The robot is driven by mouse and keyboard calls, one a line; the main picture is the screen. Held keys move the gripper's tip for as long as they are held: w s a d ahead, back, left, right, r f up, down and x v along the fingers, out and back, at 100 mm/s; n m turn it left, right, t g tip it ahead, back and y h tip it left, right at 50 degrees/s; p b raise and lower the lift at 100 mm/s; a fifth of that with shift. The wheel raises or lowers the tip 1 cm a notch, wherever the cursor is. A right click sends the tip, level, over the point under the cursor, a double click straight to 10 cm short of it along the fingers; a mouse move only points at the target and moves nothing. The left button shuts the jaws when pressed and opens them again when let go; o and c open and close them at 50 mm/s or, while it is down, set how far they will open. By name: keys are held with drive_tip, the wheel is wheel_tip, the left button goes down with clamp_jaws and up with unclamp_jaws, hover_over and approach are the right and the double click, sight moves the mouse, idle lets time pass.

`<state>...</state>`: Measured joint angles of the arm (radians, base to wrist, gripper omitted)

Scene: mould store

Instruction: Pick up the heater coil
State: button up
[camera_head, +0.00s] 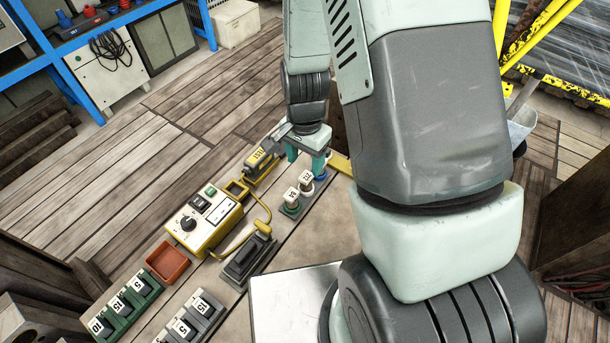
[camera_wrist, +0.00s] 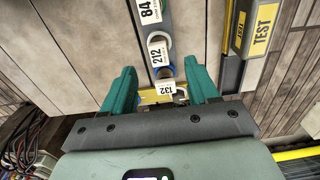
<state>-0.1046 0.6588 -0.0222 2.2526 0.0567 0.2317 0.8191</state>
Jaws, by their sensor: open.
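Several tagged ring-shaped pieces, which look like coils, stand in a row along the bench. In the wrist view they carry the tags 84 (camera_wrist: 149,11), 212 (camera_wrist: 161,56) and 132 (camera_wrist: 166,88). Beside the tags are a white ring (camera_wrist: 157,39) and a blue ring (camera_wrist: 163,72). In the head view the 84 piece (camera_head: 292,198) and the 212 piece (camera_head: 306,181) stand just in front of my gripper (camera_head: 305,160). My gripper (camera_wrist: 160,68) is open, its green fingers on either side of the row near the blue ring and 132 tag. I see no grip on anything.
A yellow TEST holder (camera_head: 258,163) is close beside my gripper. A yellow meter box (camera_head: 203,220), a dark clamp-like block (camera_head: 246,260), a red tray (camera_head: 168,262), green numbered blocks (camera_head: 126,306) and grey numbered blocks (camera_head: 190,322) stand farther along. Open floor lies left of the bench.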

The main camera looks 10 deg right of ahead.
sight(307, 175)
drive_tip(key=f, duration=0.7)
drive_tip(key=shift+w+d+f, duration=0.1)
drive_tip(key=shift+w+d, duration=0.05)
drive_tip(key=shift+d, duration=0.1)
clamp_jaws()
